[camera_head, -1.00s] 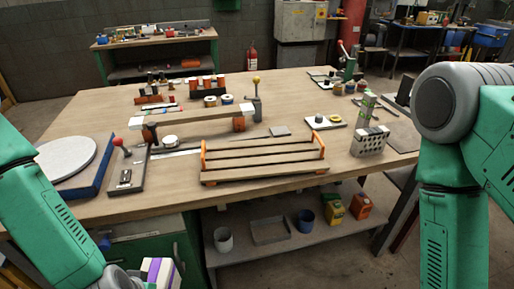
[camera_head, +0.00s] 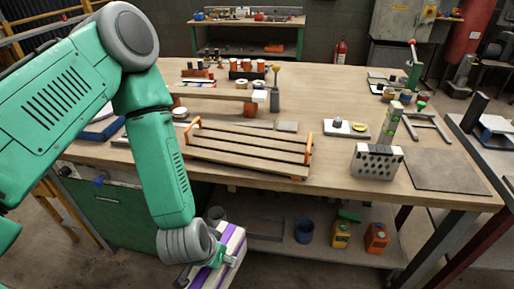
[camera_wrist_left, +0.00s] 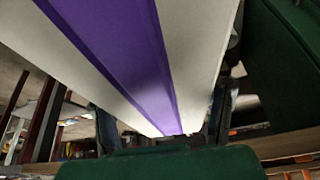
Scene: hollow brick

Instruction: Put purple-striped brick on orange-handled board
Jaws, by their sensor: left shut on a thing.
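The purple-striped brick (camera_head: 229,245) is white with a purple band. It is in my left gripper (camera_head: 212,258) at the bottom of the head view, in front of the bench and below its top. In the left wrist view the brick (camera_wrist_left: 120,50) fills the upper middle, between the fingers of the left gripper (camera_wrist_left: 165,125). The orange-handled board (camera_head: 240,155), a slatted wooden board with an orange handle at each end, lies on the bench, above the brick in the picture. Its slats look empty. My right gripper is in neither view.
A hollow brick with holes (camera_head: 377,162) stands right of the board with a green-and-white piece behind it. A grey mat (camera_head: 445,170) lies at the right. The bench front edge (camera_head: 330,183) runs between brick and board. A lower shelf (camera_head: 270,235) holds cups and cans.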

